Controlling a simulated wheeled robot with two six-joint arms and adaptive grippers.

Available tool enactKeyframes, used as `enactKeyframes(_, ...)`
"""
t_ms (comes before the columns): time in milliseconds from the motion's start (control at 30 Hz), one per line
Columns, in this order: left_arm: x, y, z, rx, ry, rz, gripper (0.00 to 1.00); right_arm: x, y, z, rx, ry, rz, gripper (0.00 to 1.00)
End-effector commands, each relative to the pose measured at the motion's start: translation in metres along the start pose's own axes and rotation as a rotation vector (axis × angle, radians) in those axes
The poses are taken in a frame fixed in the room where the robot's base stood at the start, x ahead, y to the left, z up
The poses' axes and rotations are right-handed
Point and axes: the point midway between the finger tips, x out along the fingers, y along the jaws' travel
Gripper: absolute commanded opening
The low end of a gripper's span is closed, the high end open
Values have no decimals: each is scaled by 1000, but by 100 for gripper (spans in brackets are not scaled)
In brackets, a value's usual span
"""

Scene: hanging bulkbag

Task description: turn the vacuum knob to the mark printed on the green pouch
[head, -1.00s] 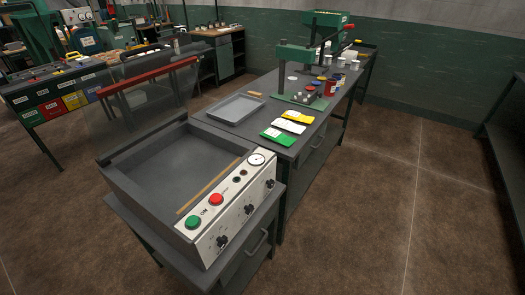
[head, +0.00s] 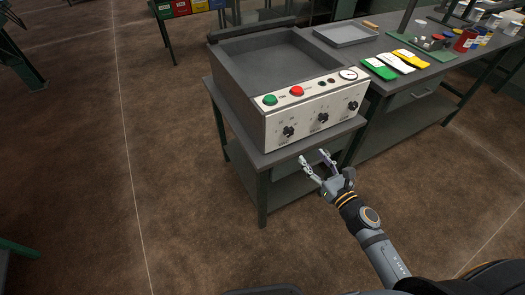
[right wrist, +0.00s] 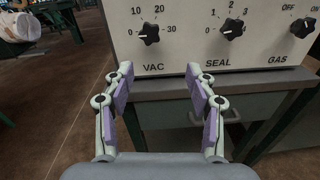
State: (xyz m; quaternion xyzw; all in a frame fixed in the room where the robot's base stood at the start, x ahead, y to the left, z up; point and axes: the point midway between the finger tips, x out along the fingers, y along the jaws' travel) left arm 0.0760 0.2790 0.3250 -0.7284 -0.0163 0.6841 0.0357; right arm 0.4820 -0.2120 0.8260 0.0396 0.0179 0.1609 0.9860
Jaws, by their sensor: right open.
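The vacuum knob (head: 288,131) is the leftmost of three black knobs on the machine's white front panel. In the right wrist view the vacuum knob (right wrist: 149,33) sits above the word VAC, on a scale with 0, 10, 20 and 30. I cannot tell its exact setting. The green pouch (head: 380,69) lies on the bench right of the machine; its print is too small to read. My right gripper (head: 314,157) is open and empty, below and in front of the panel. In the right wrist view its fingers (right wrist: 160,72) point toward the panel, below the knob. My left gripper is not in view.
The SEAL knob (right wrist: 231,29) and GAS knob (right wrist: 302,26) stand right of the vacuum knob. A green button (head: 270,100) and a red button (head: 297,91) sit on the panel's top. White and yellow pouches and a grey tray (head: 348,34) are on the bench.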

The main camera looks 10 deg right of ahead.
Motion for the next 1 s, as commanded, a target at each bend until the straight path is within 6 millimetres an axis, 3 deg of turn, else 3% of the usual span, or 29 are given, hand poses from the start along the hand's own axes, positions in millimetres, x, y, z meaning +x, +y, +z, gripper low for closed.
enactKeyframes(167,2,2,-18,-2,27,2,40,1,10,15,-96,-28,29,57)
enactKeyframes(367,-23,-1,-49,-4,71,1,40,22,9,24,-88,-31,21,57)
enactKeyframes(500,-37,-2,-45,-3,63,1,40,53,10,23,-86,-30,23,57)
enactKeyframes(700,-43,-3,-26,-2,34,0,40,90,11,19,-86,-28,24,57)
enactKeyframes(1000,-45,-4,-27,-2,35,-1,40,106,12,16,-87,-26,26,57)
